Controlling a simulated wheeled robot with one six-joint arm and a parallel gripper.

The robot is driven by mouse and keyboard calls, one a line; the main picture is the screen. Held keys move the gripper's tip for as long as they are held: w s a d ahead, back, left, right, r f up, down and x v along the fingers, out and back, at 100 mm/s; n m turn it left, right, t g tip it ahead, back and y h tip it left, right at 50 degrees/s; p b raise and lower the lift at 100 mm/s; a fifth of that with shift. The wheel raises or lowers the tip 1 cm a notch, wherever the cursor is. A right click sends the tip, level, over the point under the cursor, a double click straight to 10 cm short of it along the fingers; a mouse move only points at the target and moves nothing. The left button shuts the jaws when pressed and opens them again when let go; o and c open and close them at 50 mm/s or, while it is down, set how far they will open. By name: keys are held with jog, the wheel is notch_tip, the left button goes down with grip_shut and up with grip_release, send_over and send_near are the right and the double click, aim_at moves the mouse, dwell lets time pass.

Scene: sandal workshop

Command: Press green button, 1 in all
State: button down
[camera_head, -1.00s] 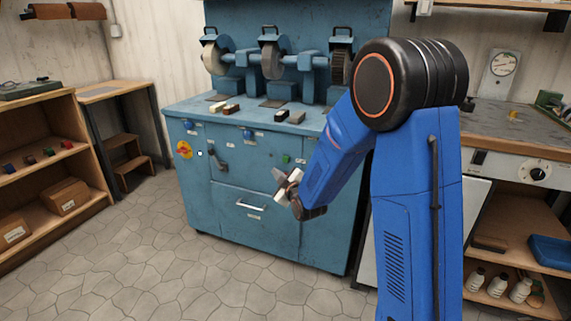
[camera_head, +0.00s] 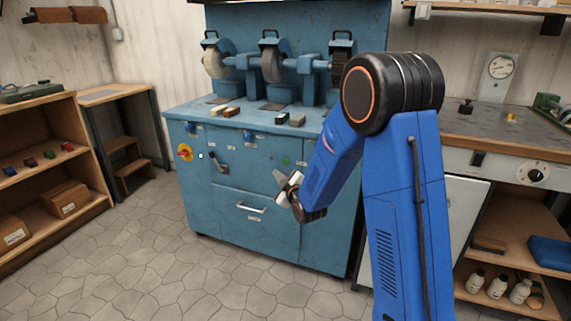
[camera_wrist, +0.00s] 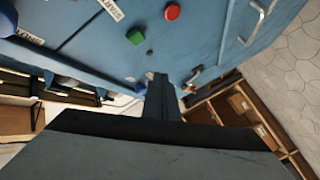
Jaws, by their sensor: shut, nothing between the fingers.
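The green button (camera_head: 286,161) is on the front panel of the blue grinder cabinet (camera_head: 230,175), just above my gripper in the head view. In the wrist view the green button (camera_wrist: 136,61) lies a little up and left of the fingertips, and nothing covers it. My gripper (camera_head: 281,180) is shut and empty, in front of the panel. In the wrist view its closed fingers (camera_wrist: 160,82) point toward the panel. I see no contact with the button, though the exact gap is hard to judge.
A red button (camera_wrist: 172,12) is near the green one in the wrist view. The panel also has a lever (camera_head: 219,162), a blue knob (camera_head: 248,136), a yellow-and-red knob (camera_head: 184,151) and a drawer handle (camera_head: 251,208). Open floor (camera_head: 200,285) lies in front.

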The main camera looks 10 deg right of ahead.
jog(key=shift+w+d, duration=0.65)
jog(key=shift+w, duration=0.2)
jog(key=shift+w+d, duration=0.6)
jog(key=shift+w, duration=0.3)
jog(key=shift+w+d, duration=0.65)
jog(key=shift+w, duration=0.2)
jog(key=shift+w+d, duration=0.1)
jog(key=shift+w+d, duration=0.15)
jog(key=shift+w, duration=0.1)
jog(key=shift+w+d, duration=0.25)
jog(key=shift+w, duration=0.1)
dwell(1.0)
jog(key=shift+s+a, duration=0.1)
jog(key=shift+s, duration=0.05)
jog(key=shift+s+a, duration=0.4)
jog(key=shift+s, duration=0.15)
jog(key=shift+s+a, duration=0.1)
dwell(0.4)
jog(key=shift+s+a, duration=0.7)
jog(key=shift+s, duration=0.3)
jog(key=shift+s+a, duration=0.65)
jog(key=shift+s, duration=0.3)
